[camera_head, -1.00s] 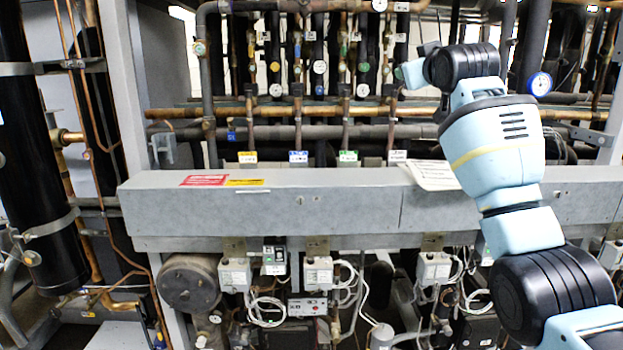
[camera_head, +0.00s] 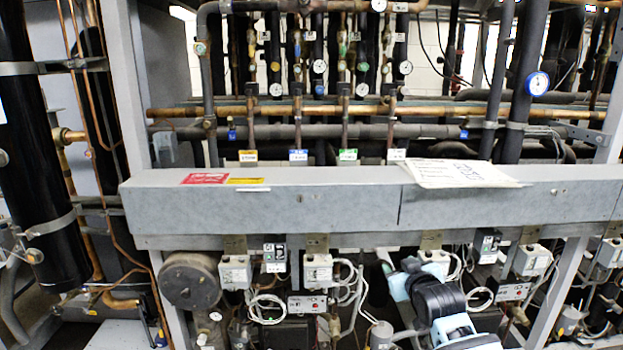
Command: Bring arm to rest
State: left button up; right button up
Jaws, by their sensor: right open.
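My right arm shows at the lower middle right, with a light blue and black wrist (camera_head: 437,300) in front of the rack's lower section. My right gripper (camera_head: 402,276) is at the upper left end of that arm, below the grey beam; it is small and partly hidden, with nothing seen held in it. It is open. My left gripper is not in view.
A long grey beam (camera_head: 300,208) crosses the rack, with a white paper sheet (camera_head: 462,173) on it. Pipes and gauges (camera_head: 537,83) stand behind. Control boxes (camera_head: 318,270) and loose cables sit below, close around my arm. A black cylinder (camera_head: 40,170) stands at left.

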jog(key=s+f+g, duration=0.2)
jog(key=s+f, duration=1.9)
jog(key=f, duration=0.2)
jog(key=s+f+g, duration=0.1)
jog(key=s+f, duration=0.2)
jog(key=s, duration=1)
jog(key=s+f+m+g, duration=0.1)
jog(key=s+f, duration=0.3)
jog(key=s, duration=0.8)
jog(key=shift+s+a+f+m+g+y, duration=0.15)
jog(key=shift+s+a+m+g+y, duration=0.2)
jog(key=shift+g, duration=0.15)
dwell(0.7)
